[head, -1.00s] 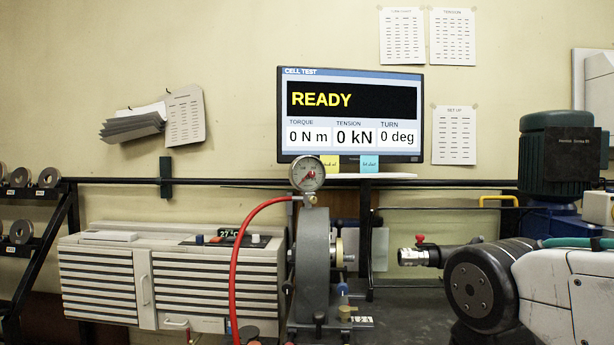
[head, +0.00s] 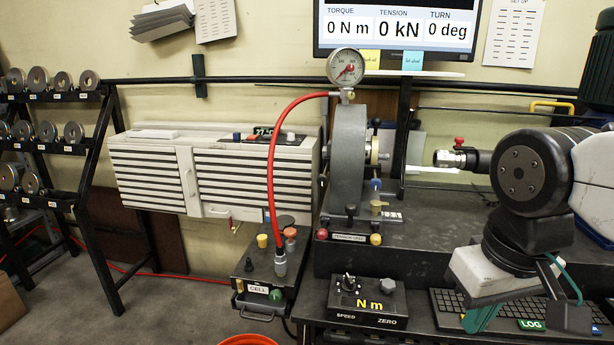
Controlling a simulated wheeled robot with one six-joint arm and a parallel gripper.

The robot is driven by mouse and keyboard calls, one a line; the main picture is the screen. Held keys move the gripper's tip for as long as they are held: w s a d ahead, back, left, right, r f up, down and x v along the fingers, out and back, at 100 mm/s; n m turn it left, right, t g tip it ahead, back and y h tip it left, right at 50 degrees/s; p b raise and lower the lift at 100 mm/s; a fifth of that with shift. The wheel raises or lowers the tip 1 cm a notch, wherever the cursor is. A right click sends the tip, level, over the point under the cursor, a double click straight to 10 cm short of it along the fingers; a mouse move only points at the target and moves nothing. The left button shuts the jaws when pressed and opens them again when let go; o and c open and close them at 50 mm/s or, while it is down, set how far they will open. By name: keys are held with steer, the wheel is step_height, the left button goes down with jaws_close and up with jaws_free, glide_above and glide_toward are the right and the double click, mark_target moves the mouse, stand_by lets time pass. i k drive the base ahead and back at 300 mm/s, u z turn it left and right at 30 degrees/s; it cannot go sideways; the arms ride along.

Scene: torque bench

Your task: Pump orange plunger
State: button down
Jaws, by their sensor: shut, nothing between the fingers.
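An orange knob, the plunger (head: 290,233), stands on top of the dark box labelled CELL (head: 258,290) in the lower middle of the head view. A yellow knob (head: 262,241) is to its left, and the red hose's metal fitting (head: 280,263) is just in front of it. My gripper (head: 484,316) is at the lower right, over the keyboard area, well to the right of the plunger and apart from it. It is shut and empty; its tips are partly hidden by the wrist and small in view.
A red hose (head: 272,160) arches from the CELL box to the pressure gauge (head: 347,67). An orange bucket (head: 248,340) is below.

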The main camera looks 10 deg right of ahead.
mark_target(290, 232)
steer(key=z, duration=1.7)
steer(key=k, duration=0.8)
steer(key=u, duration=1.65)
steer(key=i, duration=1)
